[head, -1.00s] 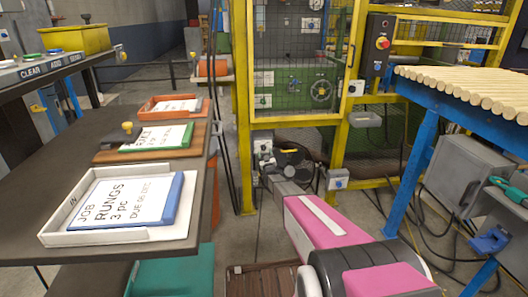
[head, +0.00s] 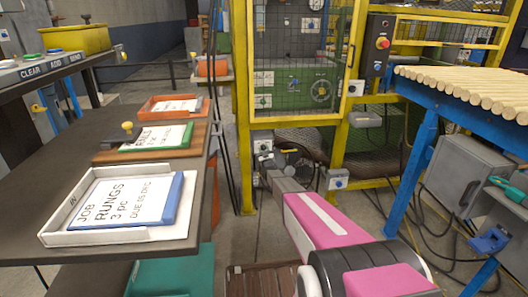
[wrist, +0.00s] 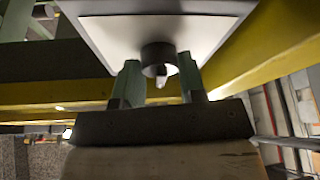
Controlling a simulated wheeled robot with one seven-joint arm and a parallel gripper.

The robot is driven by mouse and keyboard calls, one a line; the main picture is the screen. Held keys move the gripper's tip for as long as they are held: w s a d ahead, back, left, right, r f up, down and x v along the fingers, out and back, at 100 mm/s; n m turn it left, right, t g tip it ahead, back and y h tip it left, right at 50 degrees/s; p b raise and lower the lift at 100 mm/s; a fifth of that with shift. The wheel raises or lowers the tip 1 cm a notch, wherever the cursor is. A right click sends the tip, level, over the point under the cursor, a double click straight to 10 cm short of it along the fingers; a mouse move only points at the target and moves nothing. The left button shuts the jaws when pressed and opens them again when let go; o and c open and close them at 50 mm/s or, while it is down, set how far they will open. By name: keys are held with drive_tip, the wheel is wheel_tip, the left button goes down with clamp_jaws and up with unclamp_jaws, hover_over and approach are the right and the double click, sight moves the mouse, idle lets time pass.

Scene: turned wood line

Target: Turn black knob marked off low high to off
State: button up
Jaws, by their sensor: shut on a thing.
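The black knob (wrist: 158,55) shows in the wrist view, a short dark cylinder with a pale mark at its near end. It sits on a pale plate (wrist: 110,32) with a dark edge. My gripper (wrist: 160,82) is shut on the knob, one greenish finger on each side. The off, low and high markings cannot be read. In the head view my arm reaches to the foot of the yellow-framed cage, and its own links largely hide the gripper. A small pale box with a dark knob (head: 265,147) shows just above the arm's end; I cannot tell if it is the same knob.
A yellow frame post (head: 242,120) stands beside the arm's end. A dark table with a white job tray (head: 60,238) is at left. A blue-legged stand (head: 408,175) carries wooden rods at right.

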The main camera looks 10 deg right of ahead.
drive_tip(key=shift+n, duration=0.3)
drive_tip(key=n+y, duration=0.1)
drive_tip(key=n, duration=0.1)
drive_tip(key=n+g+y, duration=0.1)
drive_tip(key=n, duration=0.2)
drive_tip(key=shift+d+y, duration=0.15)
drive_tip(key=shift+y, duration=0.15)
drive_tip(key=n+g, duration=0.1)
drive_tip(key=n, duration=0.2)
drive_tip(key=n+g+y, duration=0.1)
drive_tip(key=n, duration=0.1)
drive_tip(key=shift+r+n+y, duration=0.1)
drive_tip(key=shift+n+y, duration=0.2)
drive_tip(key=shift+n, duration=0.1)
drive_tip(key=o, duration=0.9)
drive_tip(key=shift+s, duration=0.1)
drive_tip(key=v, duration=1)
drive_tip(key=shift+s+d, duration=0.2)
drive_tip(key=shift+s, duration=0.05)
drive_tip(key=shift+s, duration=0.1)
